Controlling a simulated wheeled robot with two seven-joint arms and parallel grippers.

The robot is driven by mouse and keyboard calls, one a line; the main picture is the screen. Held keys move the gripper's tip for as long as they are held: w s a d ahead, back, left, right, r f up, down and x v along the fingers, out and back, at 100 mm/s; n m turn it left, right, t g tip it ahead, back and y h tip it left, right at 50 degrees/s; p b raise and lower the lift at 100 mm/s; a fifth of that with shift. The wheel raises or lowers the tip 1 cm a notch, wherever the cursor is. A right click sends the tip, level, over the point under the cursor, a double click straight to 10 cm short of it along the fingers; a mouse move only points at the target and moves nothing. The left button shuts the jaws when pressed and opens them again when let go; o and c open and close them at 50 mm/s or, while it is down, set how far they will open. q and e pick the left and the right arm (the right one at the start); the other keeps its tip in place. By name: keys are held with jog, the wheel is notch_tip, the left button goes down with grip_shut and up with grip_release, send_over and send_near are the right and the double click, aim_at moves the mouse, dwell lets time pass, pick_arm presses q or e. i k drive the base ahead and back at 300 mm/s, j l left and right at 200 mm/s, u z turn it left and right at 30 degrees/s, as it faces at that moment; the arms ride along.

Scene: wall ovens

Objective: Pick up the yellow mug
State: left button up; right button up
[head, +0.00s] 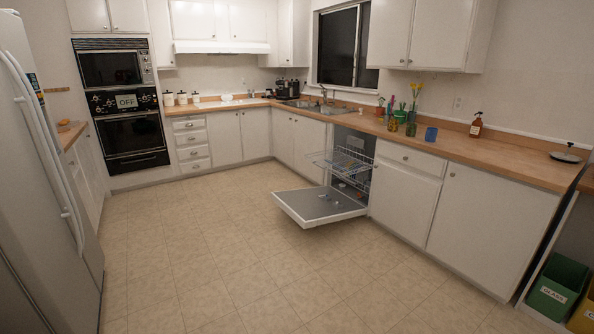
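I cannot make out a yellow mug for certain. Small yellow-green vessels (411,129) stand on the right counter, too small to tell whether one is a mug. A blue cup (431,134) stands just right of them. Yellow flowers (416,88) rise behind. The dishwasher (352,150) is open, with its rack (340,162) pulled out and small items in it that I cannot identify. Neither of my grippers is in view.
The lowered dishwasher door (320,205) juts over the floor. The wooden counter (480,163) is mostly clear at right, with a brown bottle (476,125) at its back. A fridge (45,170) stands left, bins (557,288) lower right. The middle floor (220,250) is free.

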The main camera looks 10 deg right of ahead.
aim_at(392, 125)
jog(key=i+l+z, duration=0.15)
jog(key=i+z, duration=0.2)
jog(key=i, duration=0.85)
jog(key=i+j+z, duration=0.15)
jog(key=i+z, duration=0.25)
jog(key=i, duration=0.8)
